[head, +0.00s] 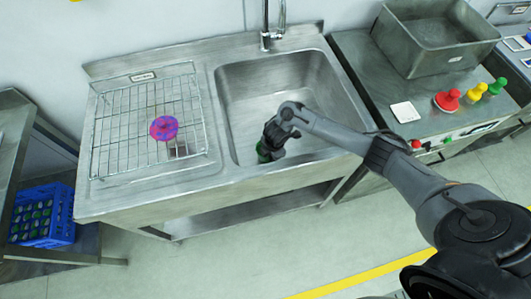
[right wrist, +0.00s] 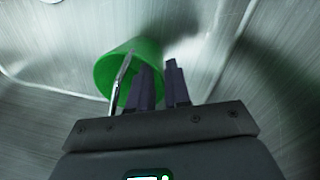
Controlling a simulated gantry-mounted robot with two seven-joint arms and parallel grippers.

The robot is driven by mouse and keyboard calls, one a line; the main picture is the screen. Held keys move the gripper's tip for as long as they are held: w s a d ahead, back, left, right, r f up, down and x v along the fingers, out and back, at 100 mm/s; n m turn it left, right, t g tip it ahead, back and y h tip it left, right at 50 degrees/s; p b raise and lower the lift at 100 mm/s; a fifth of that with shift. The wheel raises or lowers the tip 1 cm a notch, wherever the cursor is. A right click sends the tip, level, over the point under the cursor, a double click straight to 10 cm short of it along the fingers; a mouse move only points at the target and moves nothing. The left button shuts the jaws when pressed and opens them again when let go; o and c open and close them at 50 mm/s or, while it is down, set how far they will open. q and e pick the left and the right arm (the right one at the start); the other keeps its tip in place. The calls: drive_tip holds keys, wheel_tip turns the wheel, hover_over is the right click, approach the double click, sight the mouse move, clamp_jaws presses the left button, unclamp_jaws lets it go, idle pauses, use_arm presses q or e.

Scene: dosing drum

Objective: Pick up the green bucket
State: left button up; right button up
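The green bucket is in the sink basin. In the head view only a small green patch of it (head: 263,151) shows beside my right gripper (head: 270,142), which hides the rest. In the right wrist view the bucket (right wrist: 108,72) lies beyond the fingers and to the left, with a thin metal handle (right wrist: 121,78) across it. My right gripper (right wrist: 163,80) has its two dark fingers apart. The bucket's right edge shows near the gap, behind the left finger. I cannot tell whether they touch. My left gripper is not in view.
The sink walls (head: 325,85) surround my right gripper, with a faucet (head: 266,38) behind. A wire rack (head: 115,110) holding a pink-and-blue round object (head: 164,128) is at left. A counter with a metal bin (head: 440,58) and colored weights (head: 447,100) stands at right.

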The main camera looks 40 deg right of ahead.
drive_tip(key=shift+f, duration=0.1)
clamp_jaws()
idle(0.3)
wheel_tip(320, 180, up, 9)
drive_tip(key=p, duration=0.3)
drive_tip(key=shift+r, duration=0.2)
drive_tip(key=shift+r+p, duration=0.3)
drive_tip(key=shift+r, duration=0.05)
